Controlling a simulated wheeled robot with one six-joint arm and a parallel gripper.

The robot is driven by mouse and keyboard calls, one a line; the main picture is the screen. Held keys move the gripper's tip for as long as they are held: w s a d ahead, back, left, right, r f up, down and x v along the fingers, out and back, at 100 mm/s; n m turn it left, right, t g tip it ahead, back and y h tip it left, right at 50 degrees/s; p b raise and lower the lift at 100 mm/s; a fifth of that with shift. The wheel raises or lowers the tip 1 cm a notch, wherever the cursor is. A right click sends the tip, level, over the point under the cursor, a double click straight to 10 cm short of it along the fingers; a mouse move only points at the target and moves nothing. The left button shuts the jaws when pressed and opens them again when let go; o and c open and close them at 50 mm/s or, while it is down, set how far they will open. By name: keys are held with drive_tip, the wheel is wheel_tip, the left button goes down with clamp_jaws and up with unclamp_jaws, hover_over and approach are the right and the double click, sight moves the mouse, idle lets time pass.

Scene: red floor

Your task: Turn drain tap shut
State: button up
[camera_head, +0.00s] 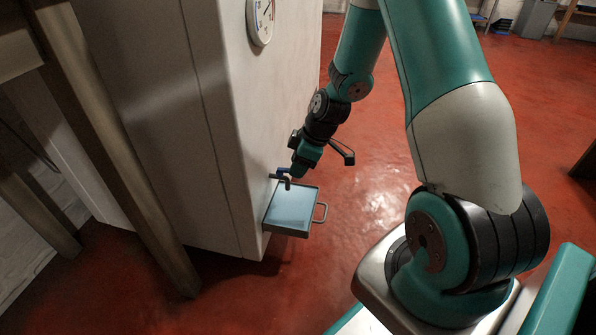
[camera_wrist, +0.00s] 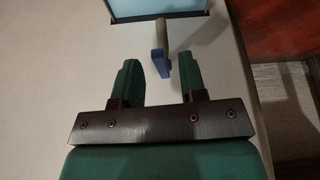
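The drain tap (camera_head: 287,181) sticks out low on the white cabinet, just above a tray. In the wrist view its grey spout (camera_wrist: 160,35) and blue handle (camera_wrist: 163,66) show clearly. The handle is a small lever, lying near the line of the spout in that view. My gripper (camera_head: 295,170) is at the tap in the head view and partly covers it. In the wrist view my gripper (camera_wrist: 158,70) is open, with one green finger on each side of the handle. Gaps show between the handle and both fingers. Whether the handle lies fully between the fingertips in depth is unclear.
A shallow tray (camera_head: 316,191) with a pale blue inside and a wire handle juts out below the tap. The white cabinet (camera_head: 215,130) carries a round dial (camera_head: 261,20) higher up. A wooden frame (camera_head: 140,200) stands at left. Red floor (camera_head: 345,205) is clear right of the tray.

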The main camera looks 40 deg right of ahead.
drive_tip(key=shift+f, duration=0.2)
clamp_jaws()
drive_tip(key=shift+w+r+n+p, duration=0.1)
drive_tip(key=shift+w+n+p, duration=0.05)
drive_tip(key=shift+n+p, duration=0.2)
drive_tip(key=shift+w+d+n+g+y+p, duration=0.25)
drive_tip(key=shift+w+n+g+p, duration=0.4)
drive_tip(key=shift+n+p, duration=0.8)
drive_tip(key=shift+w+d+n+g+y+p, duration=0.2)
drive_tip(key=shift+w+n+g+p, duration=0.6)
drive_tip(key=shift+n, duration=1.05)
drive_tip(key=shift+w+d+n+g+y+p, duration=0.2)
drive_tip(key=shift+w+n+g+p, duration=0.25)
drive_tip(key=shift+n+p, duration=1.1)
